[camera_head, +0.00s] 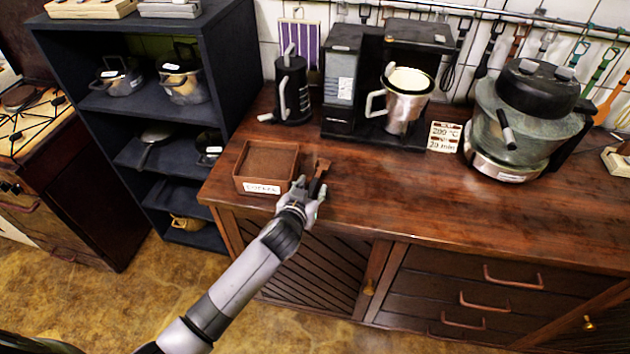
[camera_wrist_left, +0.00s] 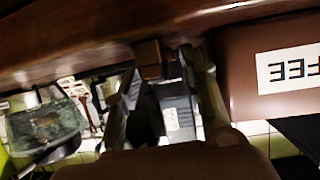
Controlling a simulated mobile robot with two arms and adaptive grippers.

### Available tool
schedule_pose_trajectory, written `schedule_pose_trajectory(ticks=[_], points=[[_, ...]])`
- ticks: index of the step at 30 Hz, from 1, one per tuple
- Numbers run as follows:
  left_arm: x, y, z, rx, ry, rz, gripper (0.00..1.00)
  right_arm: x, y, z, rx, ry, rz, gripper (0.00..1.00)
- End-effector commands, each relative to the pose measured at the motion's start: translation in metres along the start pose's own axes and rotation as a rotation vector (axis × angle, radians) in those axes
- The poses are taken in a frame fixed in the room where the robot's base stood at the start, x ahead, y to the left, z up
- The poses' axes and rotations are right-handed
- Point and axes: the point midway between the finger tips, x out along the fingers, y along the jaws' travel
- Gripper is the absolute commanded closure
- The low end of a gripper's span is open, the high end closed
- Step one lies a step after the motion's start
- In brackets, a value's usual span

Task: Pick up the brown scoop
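The brown scoop (camera_head: 321,174) lies on the wooden counter near its front edge, just right of the brown coffee box (camera_head: 266,160). My left gripper (camera_head: 308,188) is at the counter edge, right at the scoop. In the left wrist view, which looks upside down, the fingers of my left gripper (camera_wrist_left: 163,75) stand apart. A small brown block, apparently part of the scoop (camera_wrist_left: 148,56), shows between them; contact cannot be told. The box with its "FEE" label (camera_wrist_left: 290,68) is close beside one finger. My right gripper is not in view.
Behind stand a black kettle (camera_head: 292,90), a coffee machine (camera_head: 345,75) with a metal jug (camera_head: 405,105), and a large glass-sided cooker (camera_head: 515,135). A dark shelf (camera_head: 150,105) with pots is at the left. The counter's front right is clear.

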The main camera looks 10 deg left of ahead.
Motion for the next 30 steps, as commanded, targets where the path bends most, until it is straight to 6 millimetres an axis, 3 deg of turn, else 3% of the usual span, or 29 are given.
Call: schedule_pose_trajectory(ticks=[10, 27, 30], points=[[0.0056, 0.0003, 0.0, 0.0, 0.001, 0.001, 0.62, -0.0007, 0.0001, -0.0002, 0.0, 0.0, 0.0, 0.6], [0.0054, 0.0, 0.0001, 0.0, 0.001, 0.0, 1.0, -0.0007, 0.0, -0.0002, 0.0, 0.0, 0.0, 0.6], [0.0054, 0.0, -0.0001, 0.0, 0.001, 0.001, 1.0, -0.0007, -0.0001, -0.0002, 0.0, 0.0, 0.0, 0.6]])
